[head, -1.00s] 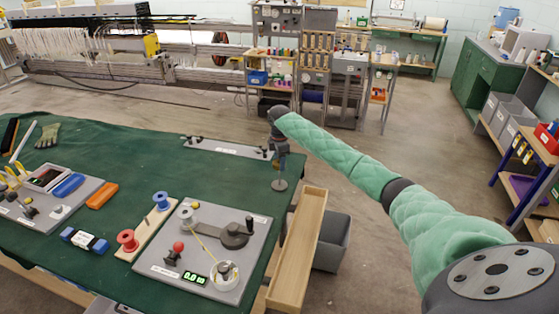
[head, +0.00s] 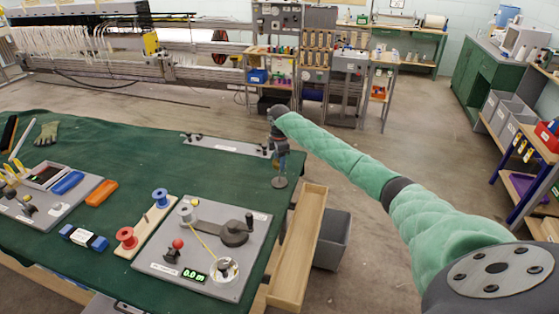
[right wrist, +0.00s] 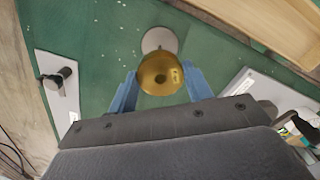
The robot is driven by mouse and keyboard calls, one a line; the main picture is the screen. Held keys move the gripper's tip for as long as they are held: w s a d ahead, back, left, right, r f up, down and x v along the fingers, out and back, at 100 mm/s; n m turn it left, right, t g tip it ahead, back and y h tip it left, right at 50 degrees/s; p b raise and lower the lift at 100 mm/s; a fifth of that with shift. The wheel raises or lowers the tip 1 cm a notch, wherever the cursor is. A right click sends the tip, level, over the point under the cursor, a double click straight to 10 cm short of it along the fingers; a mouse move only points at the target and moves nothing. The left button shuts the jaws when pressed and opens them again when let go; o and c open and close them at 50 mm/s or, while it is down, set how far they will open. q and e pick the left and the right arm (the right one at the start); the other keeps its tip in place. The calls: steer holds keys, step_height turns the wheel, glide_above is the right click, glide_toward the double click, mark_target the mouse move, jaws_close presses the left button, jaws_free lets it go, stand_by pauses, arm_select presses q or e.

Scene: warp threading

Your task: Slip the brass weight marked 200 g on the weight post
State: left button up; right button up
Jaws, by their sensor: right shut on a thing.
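My right gripper (head: 281,165) is at the far right corner of the green table, above the weight post's round grey base (head: 279,183). In the right wrist view its two blue fingers (right wrist: 161,88) are shut on a round brass weight (right wrist: 161,68) with a dark centre hole. The grey base (right wrist: 159,40) shows just beyond the weight and is partly covered by it. The frames do not show whether the post is in the hole. The weight's marking is too small to read. My left gripper is out of view.
A grey strip plate (head: 228,145) lies left of the gripper. A grey board with a crank and a 0.0 display (head: 212,256) lies nearer. A wooden tray (head: 300,248) and a grey bin (head: 333,240) are off the table's right edge. The table's middle is clear.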

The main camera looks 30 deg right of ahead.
steer(key=shift+p, duration=0.35)
steer(key=shift+f, duration=0.25)
stand_by(0.8)
steer(key=shift+f+p, duration=0.55)
steer(key=shift+f, duration=0.5)
stand_by(1.5)
steer(key=o, duration=1.6)
steer(key=shift+c, duration=0.2)
steer(key=shift+r, duration=0.1)
steer(key=shift+r+p, duration=2.25)
steer(key=shift+r, duration=0.65)
steer(key=shift+s+f, duration=0.1)
